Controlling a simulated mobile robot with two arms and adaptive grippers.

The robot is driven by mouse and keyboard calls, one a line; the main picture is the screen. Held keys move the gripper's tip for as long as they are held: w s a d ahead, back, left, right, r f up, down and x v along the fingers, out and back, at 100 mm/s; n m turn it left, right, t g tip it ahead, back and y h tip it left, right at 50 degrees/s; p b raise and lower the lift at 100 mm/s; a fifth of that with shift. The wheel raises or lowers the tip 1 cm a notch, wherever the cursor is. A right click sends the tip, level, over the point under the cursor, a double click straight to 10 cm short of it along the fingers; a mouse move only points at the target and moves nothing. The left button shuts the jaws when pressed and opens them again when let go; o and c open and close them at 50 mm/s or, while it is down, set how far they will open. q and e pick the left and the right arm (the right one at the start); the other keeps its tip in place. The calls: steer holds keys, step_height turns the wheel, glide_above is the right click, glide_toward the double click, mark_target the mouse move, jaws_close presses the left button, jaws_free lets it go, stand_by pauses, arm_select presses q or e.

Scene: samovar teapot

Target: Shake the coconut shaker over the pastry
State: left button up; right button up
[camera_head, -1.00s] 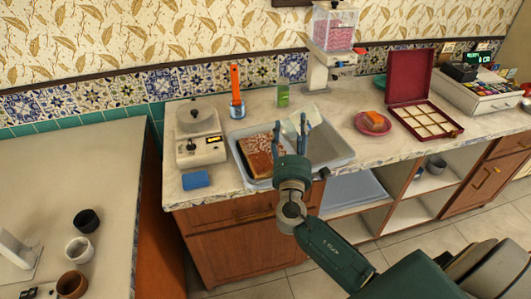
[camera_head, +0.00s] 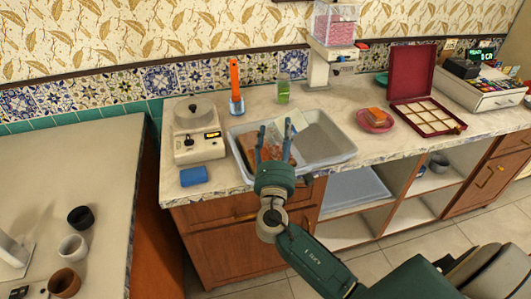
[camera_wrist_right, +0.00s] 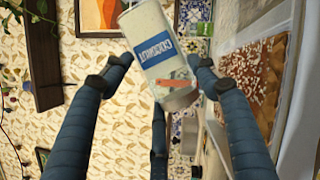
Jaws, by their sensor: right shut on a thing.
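My right gripper (camera_head: 274,136) is shut on the coconut shaker and holds it above the grey tray (camera_head: 335,155) on the counter. In the right wrist view the shaker (camera_wrist_right: 158,50) is a pale cylinder with a blue COCONUT label, tilted between the fingers. In the head view the fingers partly hide it. The pastry (camera_head: 247,146), a brown slab with pale bits on top, lies in the left part of the tray, partly behind my gripper. It also shows at the right in the right wrist view (camera_wrist_right: 262,70). My left gripper is not in view.
Left of the tray stand a white scale (camera_head: 197,130), a blue sponge (camera_head: 193,176) and an orange-handled tool (camera_head: 235,85). Behind are a green glass (camera_head: 283,92) and a dispenser (camera_head: 333,50). At right are a pink plate (camera_head: 366,125) and a red box (camera_head: 425,100).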

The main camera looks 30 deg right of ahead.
mark_target(294, 133)
steer(key=shift+w+a, duration=0.15)
steer(key=shift+a, duration=0.85)
step_height(294, 133, up, 3)
steer(key=shift+f+p, duration=0.2)
steer(key=shift+p, duration=0.75)
step_height(294, 133, down, 3)
steer(key=b, duration=0.3)
steer(key=shift+r, duration=0.2)
steer(key=shift+d, duration=0.3)
steer(key=shift+s+d, duration=0.2)
steer(key=shift+d, duration=0.85)
steer(key=shift+s+d, duration=0.15)
steer(key=shift+d, duration=0.9)
steer(key=shift+s+d, duration=0.2)
steer(key=shift+d, duration=0.85)
